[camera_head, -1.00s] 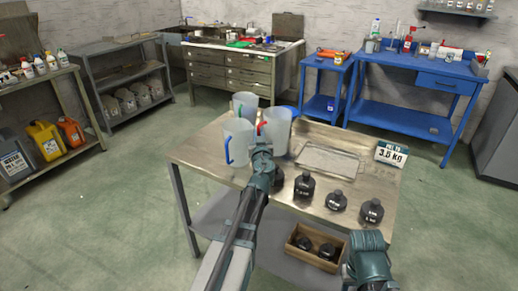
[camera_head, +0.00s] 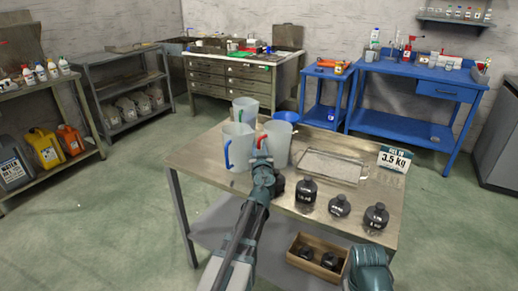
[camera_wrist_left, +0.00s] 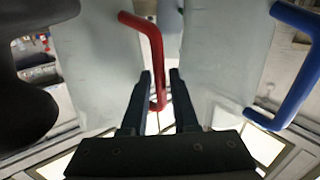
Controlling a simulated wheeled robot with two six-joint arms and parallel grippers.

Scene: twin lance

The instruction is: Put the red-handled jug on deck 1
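The red-handled jug (camera_head: 277,147) is a translucent grey jug on the metal table's left half. Its red handle (camera_wrist_left: 157,60) faces my left gripper. My left gripper (camera_wrist_left: 160,75) is at this handle. In the left wrist view its fingers stand apart, one on each side of the handle's lower end, with gaps showing. In the head view my arm hides part of the handle and the fingertips. A flat rimmed metal plate (camera_head: 334,167) lies on the table right of the jug; I cannot read a deck number on it. My right gripper is out of view.
A blue-handled jug (camera_head: 240,147) stands close left of the red-handled one, and another jug (camera_head: 245,110) behind. Black weights (camera_head: 307,191) stand along the table's front. A sign (camera_head: 394,160) seems to read 3.5 kg. A wooden box (camera_head: 303,265) with weights sits below.

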